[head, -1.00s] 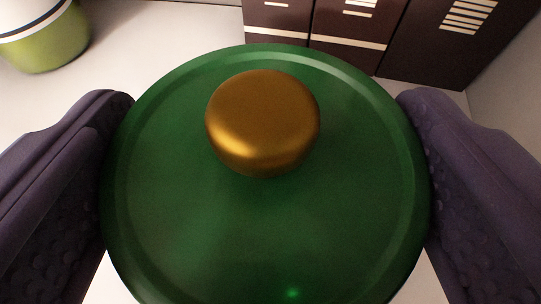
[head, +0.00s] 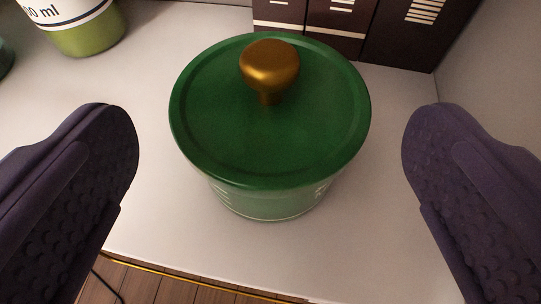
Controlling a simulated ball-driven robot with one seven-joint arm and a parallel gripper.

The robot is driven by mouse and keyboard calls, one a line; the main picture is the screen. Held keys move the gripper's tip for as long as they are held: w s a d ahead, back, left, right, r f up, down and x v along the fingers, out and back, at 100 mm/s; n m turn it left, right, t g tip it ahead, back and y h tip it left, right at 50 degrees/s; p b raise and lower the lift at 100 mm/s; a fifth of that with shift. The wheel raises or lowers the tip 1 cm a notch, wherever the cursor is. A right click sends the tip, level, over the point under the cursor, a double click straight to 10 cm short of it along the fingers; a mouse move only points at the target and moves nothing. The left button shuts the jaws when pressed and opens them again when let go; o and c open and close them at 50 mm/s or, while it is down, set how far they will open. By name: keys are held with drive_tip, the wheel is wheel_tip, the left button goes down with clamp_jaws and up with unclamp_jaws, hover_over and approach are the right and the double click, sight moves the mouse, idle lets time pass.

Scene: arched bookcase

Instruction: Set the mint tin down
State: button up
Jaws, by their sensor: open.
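The mint tin (head: 270,150) is a round green tin with a wide green lid and a gold knob (head: 270,66). It stands upright on a white shelf (head: 385,215). My gripper (head: 270,150) is open, with one dark purple finger on each side of the picture. Both fingers are apart from the tin, with clear gaps left and right. The tin is beyond the fingertips, and its lid hides the upper part of its body.
Dark brown boxes (head: 335,25) with cream stripes stand close behind the tin. A green and white container (head: 78,22) stands at the back left. A wall (head: 490,95) rises at the right. The shelf's front edge (head: 185,280) has gold trim above a wooden floor (head: 130,283).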

drive_tip(key=p+v, duration=0.2)
drive_tip(key=v, duration=0.5)
